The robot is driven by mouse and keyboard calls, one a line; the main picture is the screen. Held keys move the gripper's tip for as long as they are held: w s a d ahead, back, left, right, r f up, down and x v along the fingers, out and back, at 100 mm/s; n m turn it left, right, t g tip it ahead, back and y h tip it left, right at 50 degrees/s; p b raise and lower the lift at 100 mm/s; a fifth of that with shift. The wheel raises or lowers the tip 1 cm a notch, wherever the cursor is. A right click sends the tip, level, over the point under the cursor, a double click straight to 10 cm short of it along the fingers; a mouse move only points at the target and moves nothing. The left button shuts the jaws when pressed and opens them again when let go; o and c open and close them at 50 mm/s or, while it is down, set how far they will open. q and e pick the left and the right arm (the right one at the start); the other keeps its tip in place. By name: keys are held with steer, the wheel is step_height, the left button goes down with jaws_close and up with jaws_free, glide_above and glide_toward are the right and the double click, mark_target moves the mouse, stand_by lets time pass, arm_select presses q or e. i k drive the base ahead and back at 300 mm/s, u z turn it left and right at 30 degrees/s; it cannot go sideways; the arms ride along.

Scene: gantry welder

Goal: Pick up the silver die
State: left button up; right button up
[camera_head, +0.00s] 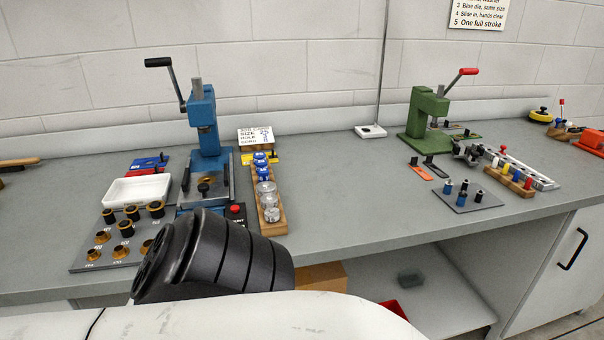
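Several silver dies (267,200) stand in the front half of a narrow wooden rack (275,229), to the right of the blue press (206,140). Blue dies (261,166) stand behind them in the same rack. The silver dies look like clear or polished round pieces of differing size, too small to tell apart well. No gripper shows in the head view. A black ribbed part of my own arm stands in front of the bench and covers the lower front of the blue press area and part of the grey plate.
A white tray (137,191) and a grey plate of black and brass parts (87,262) lie left of the blue press. A green press (428,121), a grey plate of small parts (468,203) and another wooden rack (507,183) stand at right. The bench middle is clear.

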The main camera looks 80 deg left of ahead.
mark_target(263, 187)
steer(key=k, duration=0.85)
steer(key=u, duration=0.5)
